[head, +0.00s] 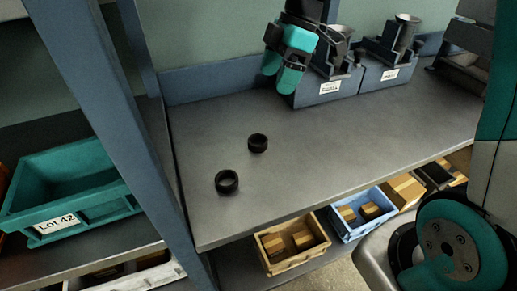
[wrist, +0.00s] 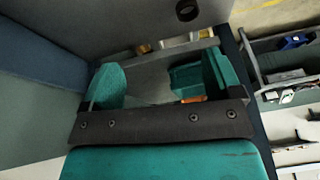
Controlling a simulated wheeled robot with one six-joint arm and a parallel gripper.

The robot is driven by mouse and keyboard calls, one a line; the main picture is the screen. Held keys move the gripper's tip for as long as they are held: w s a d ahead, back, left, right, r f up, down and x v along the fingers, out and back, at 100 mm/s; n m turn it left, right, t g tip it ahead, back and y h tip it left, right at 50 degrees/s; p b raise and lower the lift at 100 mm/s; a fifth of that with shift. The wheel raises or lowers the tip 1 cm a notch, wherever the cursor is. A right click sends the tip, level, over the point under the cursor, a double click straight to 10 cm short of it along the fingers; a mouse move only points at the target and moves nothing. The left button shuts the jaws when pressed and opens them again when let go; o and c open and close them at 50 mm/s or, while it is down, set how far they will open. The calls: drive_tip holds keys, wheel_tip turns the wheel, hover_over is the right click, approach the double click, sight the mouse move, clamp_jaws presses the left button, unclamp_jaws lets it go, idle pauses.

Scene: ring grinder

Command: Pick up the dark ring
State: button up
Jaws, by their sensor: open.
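Two dark rings lie on the grey bench in the head view: one nearer the front edge (head: 227,181) and one a little farther back and to the right (head: 258,143). One dark ring also shows at the top of the wrist view (wrist: 187,10); I cannot tell which of the two it is. My gripper (head: 280,73) has teal fingers and is above the back of the bench, apart from both rings. In the wrist view my gripper (wrist: 150,78) has its fingers wide apart with nothing between them.
Machines with label plates (head: 330,88) stand at the back of the bench, close beside my gripper. A blue post (head: 130,110) borders the bench's left side. A teal crate marked Lot 42 (head: 85,222) is on the left shelf. Bins (head: 290,260) sit below. The bench around the rings is clear.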

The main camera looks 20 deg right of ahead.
drive_tip(key=w+d+f+n, duration=0.2)
drive_tip(key=w+d+f, duration=0.1)
drive_tip(key=w+f, duration=0.1)
hover_over(259, 138)
drive_tip(key=s+d, duration=0.1)
drive_tip(key=s, duration=0.1)
drive_tip(key=f, duration=0.9)
drive_tip(key=shift+w+d+f, duration=0.1)
drive_tip(key=shift+w+d, duration=0.05)
drive_tip(key=shift+w, duration=0.05)
drive_tip(key=shift+x, duration=3.1)
drive_tip(key=shift+d, duration=0.1)
drive_tip(key=shift+c, duration=0.5)
drive_tip(key=c, duration=1)
